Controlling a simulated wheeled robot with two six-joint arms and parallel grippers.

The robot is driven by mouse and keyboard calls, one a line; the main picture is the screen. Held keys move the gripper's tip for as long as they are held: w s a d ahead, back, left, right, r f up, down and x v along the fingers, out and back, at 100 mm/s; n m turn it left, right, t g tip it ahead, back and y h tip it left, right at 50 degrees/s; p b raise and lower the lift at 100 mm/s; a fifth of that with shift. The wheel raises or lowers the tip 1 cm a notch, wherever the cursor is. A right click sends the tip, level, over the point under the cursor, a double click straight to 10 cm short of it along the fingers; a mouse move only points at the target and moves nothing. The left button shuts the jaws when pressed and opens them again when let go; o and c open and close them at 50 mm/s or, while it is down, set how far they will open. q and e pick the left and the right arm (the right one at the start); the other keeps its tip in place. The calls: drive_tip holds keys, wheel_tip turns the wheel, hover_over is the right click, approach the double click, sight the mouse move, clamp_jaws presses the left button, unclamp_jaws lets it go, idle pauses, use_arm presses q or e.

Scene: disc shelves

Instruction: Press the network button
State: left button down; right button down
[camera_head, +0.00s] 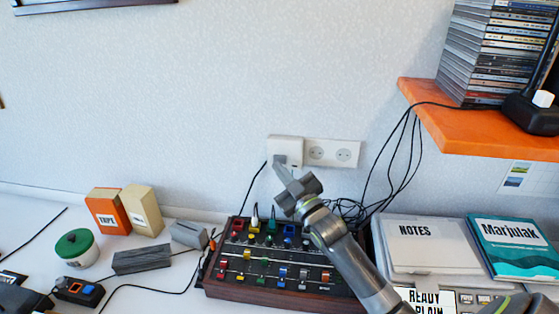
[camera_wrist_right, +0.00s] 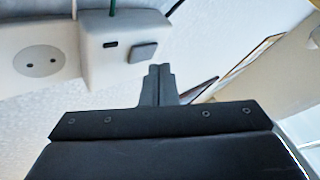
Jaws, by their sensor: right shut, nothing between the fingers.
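A white wall box (camera_head: 286,144) is mounted on the wall left of a double socket. In the right wrist view the box (camera_wrist_right: 112,35) carries a grey square button (camera_wrist_right: 143,51) and a small dark slot. My right gripper (camera_head: 281,164) is shut and empty, its tips in front of the box's lower part. In the wrist view its closed fingertips (camera_wrist_right: 159,68) lie just below and right of the button. I cannot tell whether they touch it. My left gripper is not in view.
The double socket (camera_head: 332,152) sits right of the box. A mixer (camera_head: 230,287) with coloured knobs stands below my right arm. Black cables hang beside it. An orange shelf (camera_head: 470,125) with stacked discs juts out at right. Notes and a book lie at lower right.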

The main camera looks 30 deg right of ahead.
drive_tip(key=shift+w, duration=0.1)
idle(0.5)
drive_tip(key=shift+w+d, duration=0.25)
drive_tip(key=shift+w+d+b, duration=0.25)
drive_tip(key=shift+w+b, duration=0.05)
drive_tip(key=shift+b, duration=0.15)
idle(0.6)
drive_tip(key=shift+s, duration=0.1)
drive_tip(key=shift+s+a+p, duration=0.4)
drive_tip(key=shift+s+a, duration=0.1)
drive_tip(key=shift+s, duration=0.1)
idle(0.3)
drive_tip(key=shift+s+a, duration=0.75)
drive_tip(key=shift+s, duration=0.25)
drive_tip(key=shift+s+a, duration=0.75)
drive_tip(key=shift+s, duration=0.2)
drive_tip(key=shift+f, duration=0.1)
